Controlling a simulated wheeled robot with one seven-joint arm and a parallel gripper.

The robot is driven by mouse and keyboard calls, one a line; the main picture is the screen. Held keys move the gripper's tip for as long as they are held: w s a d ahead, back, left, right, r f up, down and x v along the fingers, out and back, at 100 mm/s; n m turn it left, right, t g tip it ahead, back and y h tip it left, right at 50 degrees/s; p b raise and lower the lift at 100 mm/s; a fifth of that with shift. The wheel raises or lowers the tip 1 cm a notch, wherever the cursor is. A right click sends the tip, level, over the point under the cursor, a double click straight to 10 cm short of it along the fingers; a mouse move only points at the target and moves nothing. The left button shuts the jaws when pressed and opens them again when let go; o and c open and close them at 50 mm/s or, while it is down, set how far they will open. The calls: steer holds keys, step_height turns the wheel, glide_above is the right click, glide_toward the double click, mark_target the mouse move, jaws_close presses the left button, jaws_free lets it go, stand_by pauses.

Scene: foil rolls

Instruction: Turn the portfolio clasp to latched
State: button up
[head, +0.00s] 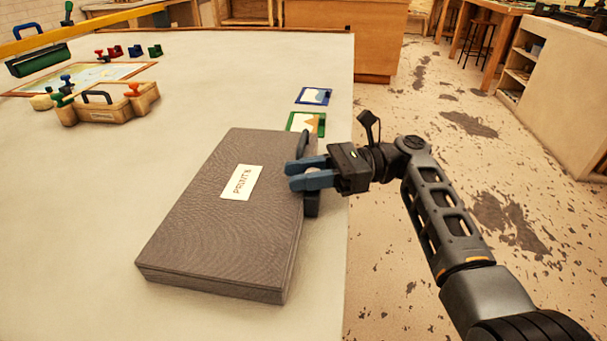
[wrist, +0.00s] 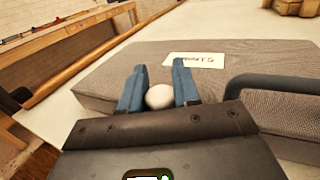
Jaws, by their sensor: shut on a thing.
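The portfolio (head: 215,215) is a grey, textured flat case lying on the pale table, with a white "PRINTS" label (head: 241,183) on top. It also fills the middle of the wrist view (wrist: 130,65). My gripper (head: 289,175) reaches in from the right over the portfolio's right edge. In the wrist view its two blue fingers stand on either side of a pale round knob (wrist: 160,97), which seems to be the clasp, and are shut on it. The clasp is hidden behind the fingers in the head view. Whether it is turned to latched I cannot tell.
The portfolio's dark handle (wrist: 280,84) is close to the right of my fingers in the wrist view. Two small framed prints (head: 306,122) lie beyond the portfolio. A wooden box (head: 108,106) and several stamps stand far left. The table left of the portfolio is clear.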

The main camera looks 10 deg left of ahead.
stand_by(0.3)
steer(key=o, duration=1)
steer(key=shift+d, duration=0.1)
steer(key=v, duration=0.7)
steer(key=shift+w+d+b, duration=0.15)
steer(key=shift+d+b, duration=0.15)
steer(key=shift+b, duration=0.05)
